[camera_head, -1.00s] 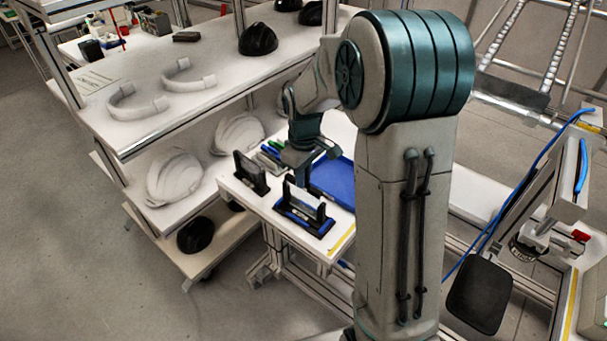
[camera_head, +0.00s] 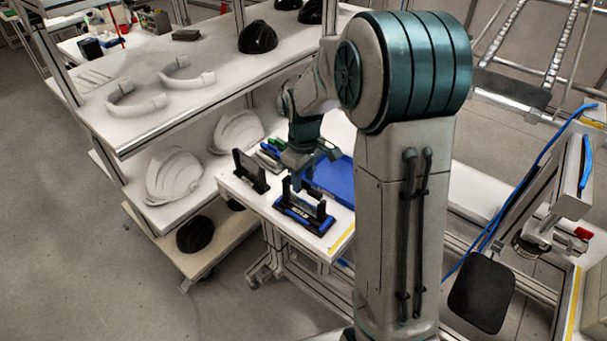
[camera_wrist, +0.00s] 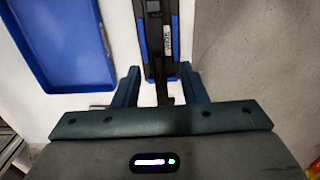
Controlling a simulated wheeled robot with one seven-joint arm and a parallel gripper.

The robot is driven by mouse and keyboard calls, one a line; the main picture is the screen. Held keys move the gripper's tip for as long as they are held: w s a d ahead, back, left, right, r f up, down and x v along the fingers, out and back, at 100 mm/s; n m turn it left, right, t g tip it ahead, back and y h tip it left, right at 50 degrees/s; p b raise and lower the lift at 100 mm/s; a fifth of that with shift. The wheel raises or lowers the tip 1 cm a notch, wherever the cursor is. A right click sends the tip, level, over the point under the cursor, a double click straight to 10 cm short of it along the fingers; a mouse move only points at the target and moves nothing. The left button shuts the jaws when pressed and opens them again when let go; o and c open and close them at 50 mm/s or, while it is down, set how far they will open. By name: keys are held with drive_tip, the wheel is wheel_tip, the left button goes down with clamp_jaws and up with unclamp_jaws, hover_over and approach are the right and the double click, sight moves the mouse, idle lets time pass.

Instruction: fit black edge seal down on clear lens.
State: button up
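A black and blue stand (camera_head: 305,215) with two upright black posts sits near the front edge of the white table. My gripper (camera_head: 311,170) is pointed down, close above and behind the stand. In the wrist view, my gripper's fingers (camera_wrist: 160,75) are apart, with a thin black upright part between them and visible gaps on both sides. I cannot tell whether that part is a post or the edge seal. I cannot make out the clear lens.
A second black stand (camera_head: 250,171) is to the left. A blue tray (camera_head: 333,180) lies behind and to the right; it also shows in the wrist view (camera_wrist: 98,72). Shelves hold white helmet shells (camera_head: 174,176) and black ones (camera_head: 258,38). Bare floor lies front left.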

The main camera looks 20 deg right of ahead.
sight(304, 182)
wheel_tip(304, 182, up, 14)
drive_tip(key=shift+b, duration=0.35)
drive_tip(key=s+f+m+t, duration=0.3)
drive_tip(key=s+m, duration=0.4)
drive_tip(key=s, duration=1.4)
drive_tip(key=shift+f, duration=0.5)
